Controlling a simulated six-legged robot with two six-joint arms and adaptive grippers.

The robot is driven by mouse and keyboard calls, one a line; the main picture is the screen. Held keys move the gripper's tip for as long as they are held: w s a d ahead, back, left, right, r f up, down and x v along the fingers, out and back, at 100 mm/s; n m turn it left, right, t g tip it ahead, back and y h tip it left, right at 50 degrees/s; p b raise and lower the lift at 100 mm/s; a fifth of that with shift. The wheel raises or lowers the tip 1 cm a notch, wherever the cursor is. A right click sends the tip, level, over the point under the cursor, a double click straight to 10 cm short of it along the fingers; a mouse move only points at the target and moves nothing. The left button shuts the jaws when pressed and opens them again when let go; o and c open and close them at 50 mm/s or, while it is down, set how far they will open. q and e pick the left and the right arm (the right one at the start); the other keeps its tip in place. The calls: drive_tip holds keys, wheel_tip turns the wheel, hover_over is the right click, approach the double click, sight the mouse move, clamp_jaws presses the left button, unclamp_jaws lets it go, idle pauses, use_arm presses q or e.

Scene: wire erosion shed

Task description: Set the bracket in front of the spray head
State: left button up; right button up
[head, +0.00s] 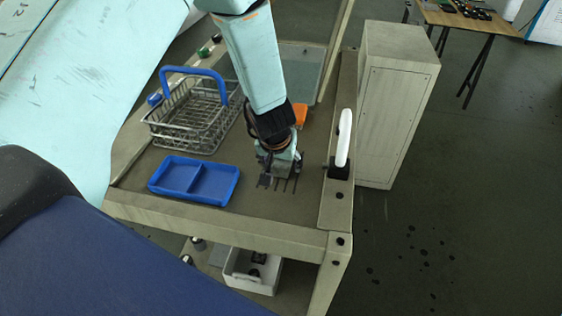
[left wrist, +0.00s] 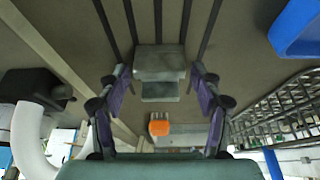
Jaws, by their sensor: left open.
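A grey stepped block, which looks like the bracket (left wrist: 160,62), sits on the table between the fingers of my left gripper (left wrist: 160,88), with a gap on each side. In the head view my left gripper (head: 279,178) points down over the table and mostly hides the block. It is open. An orange item (head: 300,115) stands behind the gripper; it also shows in the left wrist view (left wrist: 160,128). I cannot tell whether it is the spray head. My right gripper is out of view.
A blue two-part tray (head: 193,191) and a wire basket (head: 157,133) with a blue handle stand left of the gripper. A white curved handle-like part (head: 344,138) rises at the table's right edge. Dark parallel strips mark the table by the gripper. A grey cabinet (head: 395,110) stands beyond.

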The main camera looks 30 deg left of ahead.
use_arm(q)
drive_tip(key=shift+r, duration=0.35)
drive_tip(key=p+v, duration=0.5)
drive_tip(key=v, duration=0.6)
drive_tip(key=shift+r, duration=0.3)
drive_tip(key=shift+s+d, duration=0.15)
drive_tip(key=shift+s, duration=0.1)
drive_tip(key=shift+s, duration=0.1)
